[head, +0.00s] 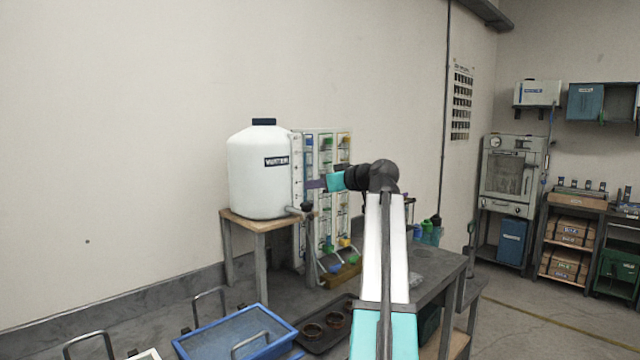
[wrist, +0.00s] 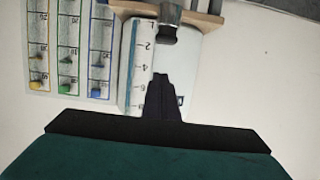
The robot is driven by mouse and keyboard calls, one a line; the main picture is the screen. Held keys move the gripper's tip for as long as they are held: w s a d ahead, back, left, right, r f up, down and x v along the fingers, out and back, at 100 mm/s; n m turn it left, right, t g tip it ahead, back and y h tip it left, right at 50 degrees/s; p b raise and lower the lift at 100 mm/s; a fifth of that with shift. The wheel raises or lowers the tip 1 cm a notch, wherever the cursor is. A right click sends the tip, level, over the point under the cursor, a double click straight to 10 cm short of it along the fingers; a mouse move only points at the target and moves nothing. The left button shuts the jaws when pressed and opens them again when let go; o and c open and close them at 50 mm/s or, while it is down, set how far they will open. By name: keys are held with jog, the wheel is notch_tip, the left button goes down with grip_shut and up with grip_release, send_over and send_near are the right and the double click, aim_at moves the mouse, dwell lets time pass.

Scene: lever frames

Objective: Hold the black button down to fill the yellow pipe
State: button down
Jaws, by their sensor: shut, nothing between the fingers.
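The black button (head: 307,207) is a dark cap on a metal post in front of the white tank. In the wrist view, which is upside down, the button (wrist: 167,34) shows near the top centre. My gripper (head: 313,184) is shut and empty, above the button in the head view. Its fingertips (wrist: 159,78) are apart from the button in the wrist view. The yellow pipe (wrist: 38,45) is the leftmost column on the panel in the wrist view. In the head view its yellow end (head: 345,242) shows low on the panel, with my arm close by. Its fill level is unclear.
The white tank (head: 257,180) stands on a wooden stand (head: 240,222), close behind my gripper. The panel (head: 297,250) also carries green and blue columns. A blue tray (head: 235,335) and a dark tray (head: 315,340) lie below. The wall area above is clear.

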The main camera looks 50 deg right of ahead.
aim_at(307, 205)
jog(key=shift+w+f+p, duration=0.2)
jog(key=shift+f+p, duration=0.1)
jog(key=shift+f, duration=1.75)
